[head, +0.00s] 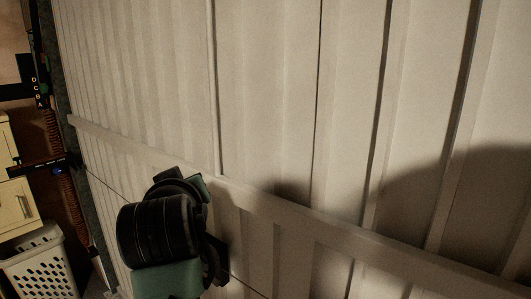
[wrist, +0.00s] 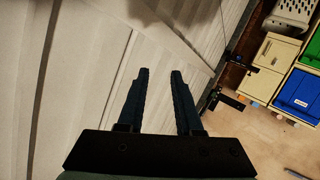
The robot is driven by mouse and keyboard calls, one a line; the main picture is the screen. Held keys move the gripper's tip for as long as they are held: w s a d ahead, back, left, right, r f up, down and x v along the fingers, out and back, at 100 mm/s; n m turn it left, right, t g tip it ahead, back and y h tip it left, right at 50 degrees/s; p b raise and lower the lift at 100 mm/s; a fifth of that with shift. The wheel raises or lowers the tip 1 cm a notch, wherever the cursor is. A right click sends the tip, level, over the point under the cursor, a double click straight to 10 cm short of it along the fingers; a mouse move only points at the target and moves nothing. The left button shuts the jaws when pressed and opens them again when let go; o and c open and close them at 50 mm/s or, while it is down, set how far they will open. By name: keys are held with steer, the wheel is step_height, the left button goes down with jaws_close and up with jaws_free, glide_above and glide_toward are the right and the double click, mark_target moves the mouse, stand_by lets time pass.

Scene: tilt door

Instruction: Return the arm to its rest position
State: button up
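A large pale ribbed door (head: 270,90) fills most of the head view, with a horizontal rail (head: 290,212) across it. My arm, black and green, shows at the lower middle of the head view, close in front of the door; my fingers cannot be made out there. In the wrist view my gripper (wrist: 160,73) has two dark fingers standing apart with nothing between them. The door (wrist: 75,60) lies beyond and to the left of the fingers. I cannot tell whether any part of the arm touches it.
At the left of the head view are a white perforated basket (head: 38,262) and a cream drawer cabinet (head: 15,205). The wrist view shows cabinets with a blue bin (wrist: 299,91) and a green bin (wrist: 313,50).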

steer(key=s+d+r+m+t, duration=0.2)
steer(key=s+d+r+t, duration=0.25)
steer(key=r, duration=0.35)
steer(key=s+d+r+m+t, duration=0.1)
steer(key=s+d+r+t, duration=0.3)
steer(key=r, duration=0.4)
steer(key=s+d+r+m+t+h, duration=0.1)
steer(key=s+d+r+t, duration=0.1)
steer(key=s+r, duration=0.2)
steer(key=s+d+r+m+t+h, duration=0.2)
steer(key=s+d+r, duration=0.1)
steer(key=s, duration=0.6)
steer(key=shift+s+d+r+t, duration=0.2)
steer(key=shift+s+r+t, duration=0.1)
steer(key=shift+r+t, duration=0.1)
